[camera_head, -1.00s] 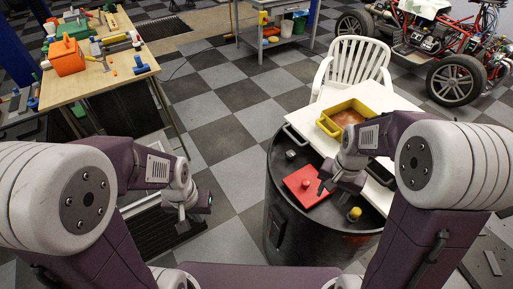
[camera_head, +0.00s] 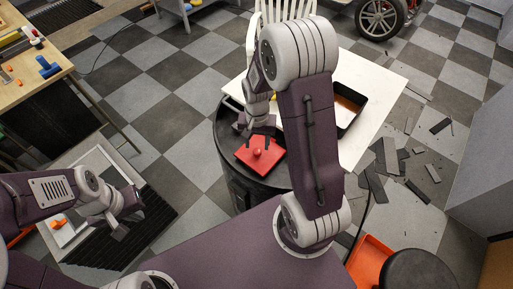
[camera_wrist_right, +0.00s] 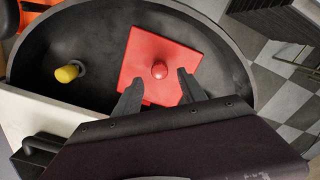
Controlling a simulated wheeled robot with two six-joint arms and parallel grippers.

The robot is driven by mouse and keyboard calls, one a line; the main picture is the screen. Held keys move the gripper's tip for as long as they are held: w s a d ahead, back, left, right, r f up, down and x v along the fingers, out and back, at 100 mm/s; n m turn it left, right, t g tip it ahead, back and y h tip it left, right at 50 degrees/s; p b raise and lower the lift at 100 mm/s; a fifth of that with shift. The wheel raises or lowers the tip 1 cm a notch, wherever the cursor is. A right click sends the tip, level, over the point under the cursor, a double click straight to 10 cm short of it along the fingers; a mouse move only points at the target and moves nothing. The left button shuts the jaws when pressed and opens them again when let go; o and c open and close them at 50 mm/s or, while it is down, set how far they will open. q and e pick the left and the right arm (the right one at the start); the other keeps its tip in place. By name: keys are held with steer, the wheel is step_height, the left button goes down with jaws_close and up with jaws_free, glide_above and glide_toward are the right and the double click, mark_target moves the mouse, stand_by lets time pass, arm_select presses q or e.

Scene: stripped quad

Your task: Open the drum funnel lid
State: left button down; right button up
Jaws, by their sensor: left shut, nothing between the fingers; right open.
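The red funnel lid (camera_head: 260,153) lies flat on top of the black drum (camera_head: 245,190), with a round red knob (camera_head: 257,153) at its middle. In the right wrist view the square lid (camera_wrist_right: 140,58) and its knob (camera_wrist_right: 159,70) show in front of my fingers. My right gripper (camera_head: 258,138) is open at the lid's far side in the head view; in the wrist view its fingertips (camera_wrist_right: 158,80) stand apart on either side of the knob's line, holding nothing. The lid looks closed. My left gripper (camera_head: 122,220) is shut and empty, off to the left of the drum.
A yellow-capped fitting (camera_wrist_right: 68,73) stands on the drum top. A white board (camera_head: 375,75) with a dark-rimmed tray (camera_head: 352,112) lies beside the lid. A white chair (camera_head: 280,15) stands behind. Dark scraps (camera_head: 385,160) litter the floor at right.

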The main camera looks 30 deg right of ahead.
mark_target(257, 151)
steer(key=shift+f, duration=1.85)
jaws_close()
